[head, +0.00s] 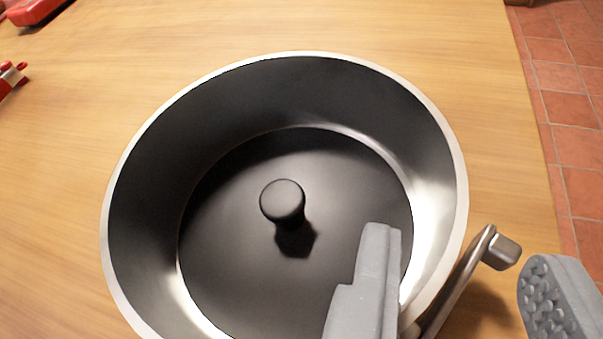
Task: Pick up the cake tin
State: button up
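The cake tin (150,190) is a round dark metal pan with a bright rim, standing on a wooden table. A dark knob (283,202) stands up from its floor, and a metal clasp (470,270) sticks out from its right wall. My gripper (460,285) is open at the tin's lower right side. One grey finger is over the inside of the tin, and the other is outside, to the right of the clasp. The tin's wall and the clasp lie between the fingers. I cannot tell whether either finger touches the tin. The tin's near edge is cut off by the frame.
The wooden table (430,45) is clear behind the tin, and its right edge runs close to the tin. Beyond it is a red tiled floor (570,125). Red objects (35,10) lie at the far left, with a small red and metal piece (10,78) at the left edge.

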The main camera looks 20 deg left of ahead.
aim_at(450, 214)
jog(key=shift+b+x, duration=0.6)
jog(key=shift+x, duration=1.95)
jog(key=shift+r, duration=0.1)
grip_shut()
